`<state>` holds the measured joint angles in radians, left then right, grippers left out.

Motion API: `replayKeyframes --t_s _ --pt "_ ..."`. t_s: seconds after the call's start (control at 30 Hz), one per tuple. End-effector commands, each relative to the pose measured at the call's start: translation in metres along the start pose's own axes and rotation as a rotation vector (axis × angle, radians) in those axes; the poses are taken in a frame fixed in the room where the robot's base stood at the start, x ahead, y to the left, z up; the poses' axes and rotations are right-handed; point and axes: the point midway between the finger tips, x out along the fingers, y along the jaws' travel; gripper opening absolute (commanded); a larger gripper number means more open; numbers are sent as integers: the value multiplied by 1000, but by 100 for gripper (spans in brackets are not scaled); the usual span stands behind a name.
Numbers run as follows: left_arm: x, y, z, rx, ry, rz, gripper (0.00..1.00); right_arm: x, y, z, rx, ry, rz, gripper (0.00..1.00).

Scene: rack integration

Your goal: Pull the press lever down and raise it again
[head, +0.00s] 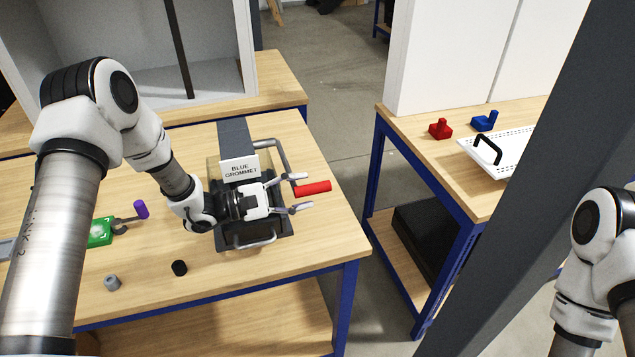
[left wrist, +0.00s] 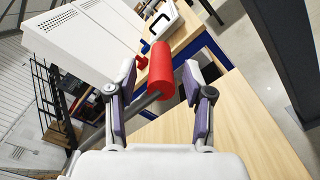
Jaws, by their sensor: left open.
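The press (head: 239,235) stands on the wooden table, with a dark base and a sign reading "BLUE GROMMET". Its grey lever ends in a red handle (head: 313,188) on the press's right side. My left gripper (head: 302,193) reaches over the press from the left and is open, pointing at the handle. In the left wrist view the red handle (left wrist: 161,75) shows between the two fingertips (left wrist: 162,82), with space on both sides. I cannot tell exactly how deep it sits between them. My right gripper is out of view; only part of that arm shows.
A purple-handled tool (head: 140,210), a green piece (head: 100,232), a black cylinder (head: 179,268) and a grey cylinder (head: 112,282) lie on the table. A second table (head: 425,145) at the right bears red and blue pieces and a white tray (head: 482,163). A floor gap separates the tables.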

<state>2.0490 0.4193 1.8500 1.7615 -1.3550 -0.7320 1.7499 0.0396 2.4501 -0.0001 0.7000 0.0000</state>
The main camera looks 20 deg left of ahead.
Motion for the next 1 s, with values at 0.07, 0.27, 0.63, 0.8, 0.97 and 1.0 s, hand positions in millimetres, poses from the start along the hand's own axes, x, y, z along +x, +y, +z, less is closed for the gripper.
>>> replayKeyframes --t_s 0.07,0.27,0.63,0.8,0.97,1.0 --pt "15 1 3 1 -2 -7 52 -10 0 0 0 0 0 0" --pt "34 0 1 -2 -1 -3 52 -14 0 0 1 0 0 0" --pt "34 -1 0 -2 0 -2 0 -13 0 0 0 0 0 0" --pt "34 -1 0 -2 0 -3 0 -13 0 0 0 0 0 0" --pt "34 2 3 -16 -1 -2 0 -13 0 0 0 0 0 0" --pt "34 3 4 -25 -1 -2 0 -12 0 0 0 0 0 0"
